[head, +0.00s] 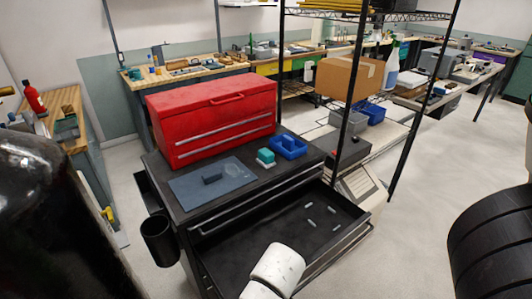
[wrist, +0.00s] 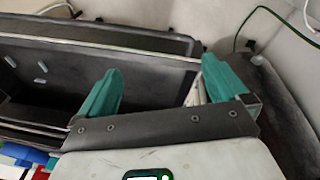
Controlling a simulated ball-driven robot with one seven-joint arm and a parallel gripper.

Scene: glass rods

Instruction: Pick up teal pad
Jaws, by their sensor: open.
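The teal pad (head: 265,155), a small teal block with a white lower part, sits on the black cart top, just left of a blue tray. In the head view only a white part of my arm shows at the bottom, over the drawer's front; the fingers are hidden there.
The open drawer (head: 275,235) holds a few short pale rods (head: 311,222). A black shelf post (head: 350,90) rises at the right.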

